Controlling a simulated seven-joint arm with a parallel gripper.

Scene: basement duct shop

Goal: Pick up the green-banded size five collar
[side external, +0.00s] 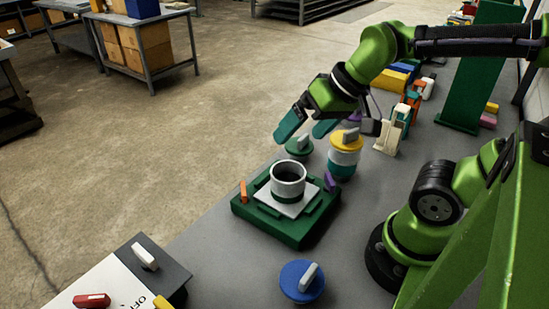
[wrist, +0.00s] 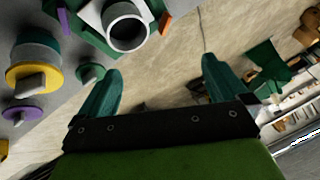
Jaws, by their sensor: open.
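In the wrist view the collar (wrist: 126,27) is at the top, beyond the fingertips and left of centre. My gripper (side external: 305,130) is open with teal fingers, above and behind the collar in the side view, apart from it. The fingers also show in the wrist view (wrist: 161,75), with nothing between them.
A green-lidded piece (side external: 299,146) and a yellow-lidded canister (side external: 345,150) stand close behind the fixture. A blue-lidded piece (side external: 302,281) stands in front. An orange peg (side external: 243,191) and a purple peg (side external: 330,182) stick up at the fixture's edges.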

